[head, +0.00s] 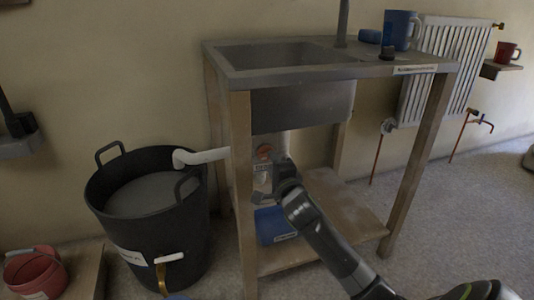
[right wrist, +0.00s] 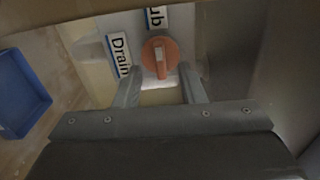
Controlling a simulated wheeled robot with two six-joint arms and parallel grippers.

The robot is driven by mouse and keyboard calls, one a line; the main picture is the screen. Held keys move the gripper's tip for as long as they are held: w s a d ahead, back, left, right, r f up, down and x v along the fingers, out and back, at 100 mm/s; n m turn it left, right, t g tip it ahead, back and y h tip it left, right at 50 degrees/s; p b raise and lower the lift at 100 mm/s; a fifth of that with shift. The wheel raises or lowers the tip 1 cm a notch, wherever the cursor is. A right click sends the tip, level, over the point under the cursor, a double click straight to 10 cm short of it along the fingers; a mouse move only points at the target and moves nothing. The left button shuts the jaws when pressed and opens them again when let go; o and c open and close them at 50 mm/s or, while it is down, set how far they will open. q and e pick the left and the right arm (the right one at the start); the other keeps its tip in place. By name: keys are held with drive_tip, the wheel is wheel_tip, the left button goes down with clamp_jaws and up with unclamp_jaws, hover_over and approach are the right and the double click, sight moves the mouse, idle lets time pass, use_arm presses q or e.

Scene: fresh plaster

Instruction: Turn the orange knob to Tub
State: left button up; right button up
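The orange knob (head: 263,151) sits under the sink, on a pale valve body. In the right wrist view the round knob (right wrist: 160,57) has a raised, lighter bar lying roughly upright in the picture. A "Drain" label (right wrist: 119,55) is left of it; a partly cut-off label ending in "ub" (right wrist: 156,17) is above it. My right gripper (head: 263,195) reaches in under the sink. In its wrist view the gripper's (right wrist: 160,72) fingers are apart, with tips near the knob's lower left and right edges; contact cannot be told. My left gripper is not seen.
The sink table (head: 240,84) has wooden legs around the arm and a low shelf with a blue bin (head: 275,226). A white pipe (head: 204,156) leads to a black tub (head: 150,240) at the left. A blue mug (head: 398,30) stands on top.

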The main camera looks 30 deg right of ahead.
drive_tip(key=p+v, duration=0.2)
drive_tip(key=v, duration=0.7)
drive_tip(key=shift+a, duration=0.1)
idle(0.3)
